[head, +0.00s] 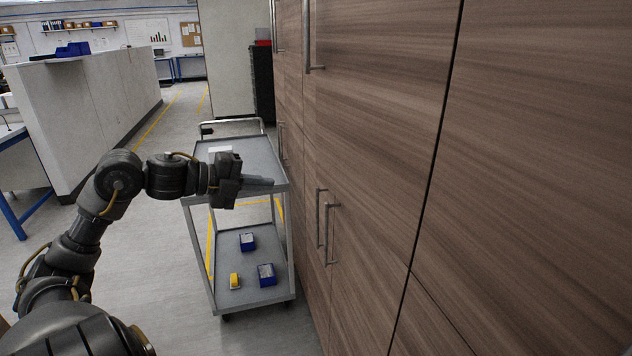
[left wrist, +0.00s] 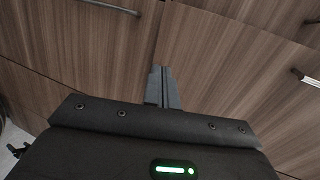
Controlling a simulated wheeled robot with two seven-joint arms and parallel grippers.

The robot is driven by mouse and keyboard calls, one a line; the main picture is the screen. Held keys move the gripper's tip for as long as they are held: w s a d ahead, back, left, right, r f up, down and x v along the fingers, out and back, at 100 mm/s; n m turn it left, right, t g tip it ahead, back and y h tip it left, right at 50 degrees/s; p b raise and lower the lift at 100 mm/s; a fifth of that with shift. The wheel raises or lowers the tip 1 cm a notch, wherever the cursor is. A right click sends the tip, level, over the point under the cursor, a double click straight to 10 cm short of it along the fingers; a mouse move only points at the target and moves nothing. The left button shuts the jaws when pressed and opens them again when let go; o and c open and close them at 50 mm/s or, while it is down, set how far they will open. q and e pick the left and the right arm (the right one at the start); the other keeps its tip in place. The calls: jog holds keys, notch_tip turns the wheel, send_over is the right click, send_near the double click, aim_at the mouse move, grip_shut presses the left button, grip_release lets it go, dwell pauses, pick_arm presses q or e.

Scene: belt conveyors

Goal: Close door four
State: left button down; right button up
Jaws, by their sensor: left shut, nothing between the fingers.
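A tall wood-grain cabinet with several doors (head: 390,130) fills the right side of the head view. All its doors that I see lie flush, with thin dark seams between them. I see no number on any door, so I cannot tell which is door four. Metal bar handles (head: 328,225) stand on the lower doors, and another handle (head: 308,40) is higher up. My left gripper (head: 262,182) is shut and empty, in front of the cabinet and above the cart. In the left wrist view its fingers (left wrist: 162,86) point at the cabinet doors (left wrist: 215,50). My right gripper is not in view.
A grey metal cart (head: 195,225) stands beside the cabinet, with blue boxes (head: 248,242) and a yellow item (head: 235,281) on its lower shelf. A white partition (head: 85,110) stands at the left. The floor between partition and cart is clear.

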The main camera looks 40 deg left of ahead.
aim_at(328, 183)
pick_arm(q)
jog(key=p+x, duration=0.2)
jog(key=x, duration=0.2)
jog(key=r+p+x, duration=0.1)
jog(key=p+x, duration=0.1)
jog(key=x, duration=0.3)
jog(key=p+x, duration=0.2)
jog(key=x, duration=0.3)
jog(key=shift+w+r, duration=0.15)
